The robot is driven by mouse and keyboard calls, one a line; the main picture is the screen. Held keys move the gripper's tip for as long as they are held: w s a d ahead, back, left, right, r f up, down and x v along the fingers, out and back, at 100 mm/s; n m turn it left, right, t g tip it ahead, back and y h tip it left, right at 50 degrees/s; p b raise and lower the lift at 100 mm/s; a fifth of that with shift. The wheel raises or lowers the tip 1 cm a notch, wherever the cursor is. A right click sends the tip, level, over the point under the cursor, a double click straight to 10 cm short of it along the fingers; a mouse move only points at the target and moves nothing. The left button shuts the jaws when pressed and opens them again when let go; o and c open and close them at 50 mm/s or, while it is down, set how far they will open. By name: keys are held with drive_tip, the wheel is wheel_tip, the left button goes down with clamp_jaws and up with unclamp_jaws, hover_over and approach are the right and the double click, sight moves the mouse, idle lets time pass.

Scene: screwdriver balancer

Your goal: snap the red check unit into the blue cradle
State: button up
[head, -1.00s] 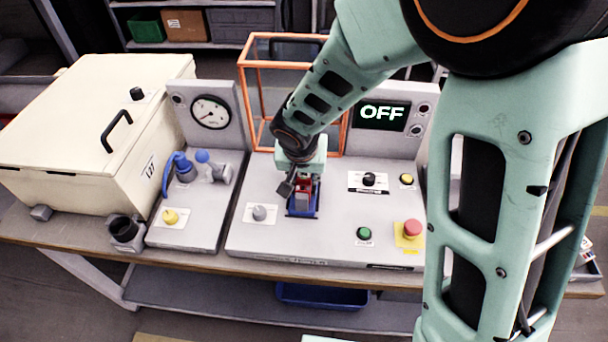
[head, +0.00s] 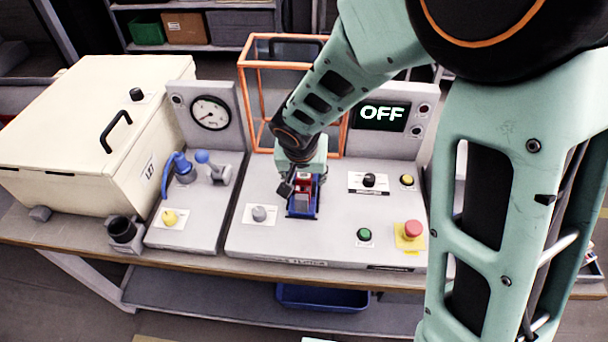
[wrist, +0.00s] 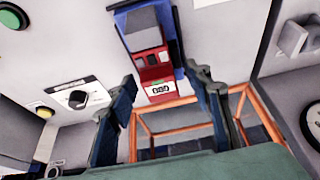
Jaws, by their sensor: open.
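The red check unit (head: 304,184) sits at the blue cradle (head: 303,212) on the grey panel. In the wrist view the red unit (wrist: 153,73) has a grey block on one end and a small display on the other. It lies along the blue cradle (wrist: 176,45), whose edges show beside and beyond it. Whether it is fully seated I cannot tell. My gripper (head: 297,178) is just above and behind the unit in the head view. In the wrist view the fingers of my gripper (wrist: 163,95) are apart, one on each side of the unit's display end, with visible gaps.
An orange frame guard (head: 257,95) stands behind. The display (head: 381,115) reads OFF. A red stop button (head: 412,229), a green button (head: 364,234) and a black knob (head: 369,179) are to the right. A grey knob (head: 259,213) is left of the cradle.

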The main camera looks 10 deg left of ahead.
drive_tip(key=shift+v, duration=3.75)
drive_tip(key=shift+w+d, duration=0.1)
